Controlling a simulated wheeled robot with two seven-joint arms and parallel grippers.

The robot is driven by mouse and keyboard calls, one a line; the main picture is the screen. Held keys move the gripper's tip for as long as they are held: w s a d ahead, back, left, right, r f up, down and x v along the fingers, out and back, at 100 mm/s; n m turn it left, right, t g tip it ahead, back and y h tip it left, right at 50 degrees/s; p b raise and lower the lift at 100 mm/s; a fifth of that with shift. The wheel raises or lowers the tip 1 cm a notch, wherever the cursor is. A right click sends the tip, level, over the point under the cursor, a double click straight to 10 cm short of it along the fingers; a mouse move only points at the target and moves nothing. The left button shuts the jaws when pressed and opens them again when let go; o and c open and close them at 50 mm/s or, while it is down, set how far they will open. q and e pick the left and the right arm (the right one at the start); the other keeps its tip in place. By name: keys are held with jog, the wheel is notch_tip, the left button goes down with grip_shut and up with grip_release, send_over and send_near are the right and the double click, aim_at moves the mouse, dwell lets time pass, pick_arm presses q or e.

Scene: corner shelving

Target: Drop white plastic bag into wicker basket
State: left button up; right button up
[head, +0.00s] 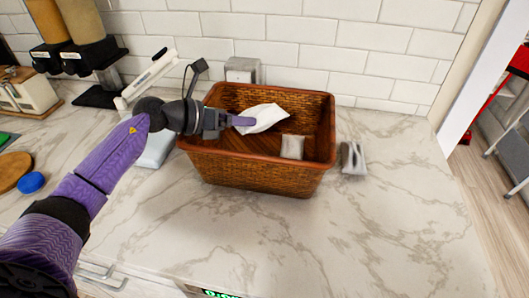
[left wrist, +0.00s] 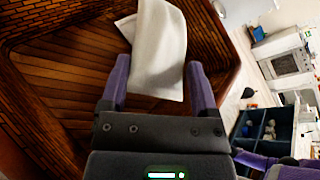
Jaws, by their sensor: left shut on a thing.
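The wicker basket (head: 250,176) stands on the marble counter, brown and open at the top. My left gripper (head: 243,121) is over the basket's opening, shut on a white plastic bag (head: 264,117). In the left wrist view the bag (left wrist: 157,60) lies between the two purple fingers (left wrist: 158,82), with the basket's slatted inside (left wrist: 75,75) behind it. A second small pale bag-like item (head: 292,147) is inside the basket at the right. My right gripper does not show.
A small grey and white item (head: 353,158) stands just right of the basket. A white tiled wall is behind. Dispensers (head: 85,40) stand at the back left, and a blue lid (head: 31,182) lies at the far left.

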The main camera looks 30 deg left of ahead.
pick_arm(q)
jog(key=o, duration=1.1)
jog(key=shift+c, duration=0.2)
jog(key=v, duration=1)
jog(key=shift+p, duration=0.35)
